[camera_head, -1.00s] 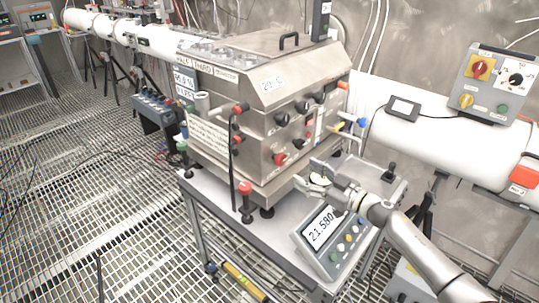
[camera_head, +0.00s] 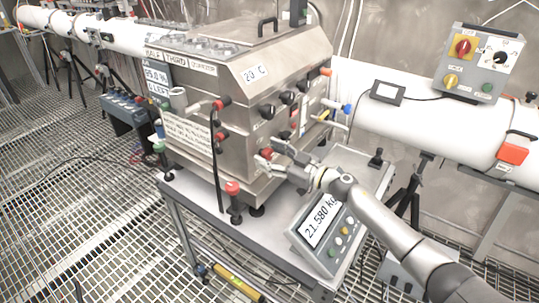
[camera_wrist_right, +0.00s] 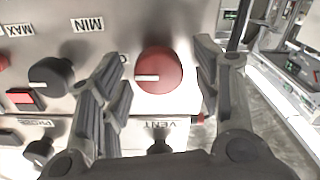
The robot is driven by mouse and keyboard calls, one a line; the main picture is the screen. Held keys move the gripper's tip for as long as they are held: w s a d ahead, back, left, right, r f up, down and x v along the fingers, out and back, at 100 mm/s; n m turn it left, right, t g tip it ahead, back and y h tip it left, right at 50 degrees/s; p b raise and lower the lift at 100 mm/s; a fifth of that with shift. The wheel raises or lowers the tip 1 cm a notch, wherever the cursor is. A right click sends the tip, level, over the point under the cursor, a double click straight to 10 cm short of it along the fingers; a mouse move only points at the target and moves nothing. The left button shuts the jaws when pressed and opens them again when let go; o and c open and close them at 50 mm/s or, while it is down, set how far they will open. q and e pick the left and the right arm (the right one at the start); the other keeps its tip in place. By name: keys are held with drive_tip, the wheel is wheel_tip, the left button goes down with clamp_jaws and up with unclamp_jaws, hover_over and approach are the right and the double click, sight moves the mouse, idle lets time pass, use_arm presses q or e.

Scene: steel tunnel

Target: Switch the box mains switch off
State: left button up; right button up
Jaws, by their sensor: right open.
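The steel box (camera_head: 235,95) stands on a grey table, with its knob panel facing front right. A round red knob (camera_wrist_right: 158,70) with a white pointer line fills the middle of the right wrist view. The line points left in that picture, towards a small, partly hidden mark. The red knob also shows in the head view (camera_head: 266,152), low on the box front. My right gripper (camera_wrist_right: 160,56) is open, with one finger on each side of the red knob. Whether the fingers touch it I cannot tell. My left gripper is not in view.
Black knobs (camera_wrist_right: 50,76) sit beside the red one, near MIN and MAX labels. A grey control box (camera_head: 478,62) with red and yellow knobs sits on the white pipe (camera_head: 420,110).

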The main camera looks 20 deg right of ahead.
drive_tip(key=shift+s, duration=0.1)
drive_tip(key=c, duration=0.4)
drive_tip(key=shift+c, duration=3.2)
drive_tip(key=shift+o, duration=0.2)
drive_tip(key=shift+n, duration=0.4)
drive_tip(key=n, duration=0.3)
drive_tip(key=shift+n, duration=0.4)
drive_tip(key=n, duration=0.3)
drive_tip(key=shift+f+n+b, duration=0.15)
drive_tip(key=shift+n+b, duration=0.15)
drive_tip(key=shift+b, duration=0.05)
drive_tip(key=n+b, duration=0.2)
drive_tip(key=n, duration=0.3)
drive_tip(key=shift+f, duration=0.1)
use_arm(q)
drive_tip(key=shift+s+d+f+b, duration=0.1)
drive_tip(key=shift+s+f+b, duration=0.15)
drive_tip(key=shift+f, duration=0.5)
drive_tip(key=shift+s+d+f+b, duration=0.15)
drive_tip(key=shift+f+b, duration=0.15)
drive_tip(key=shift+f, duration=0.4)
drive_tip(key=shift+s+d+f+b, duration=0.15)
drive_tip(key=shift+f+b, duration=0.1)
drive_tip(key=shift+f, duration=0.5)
use_arm(e)
drive_tip(key=shift+n, duration=2.4)
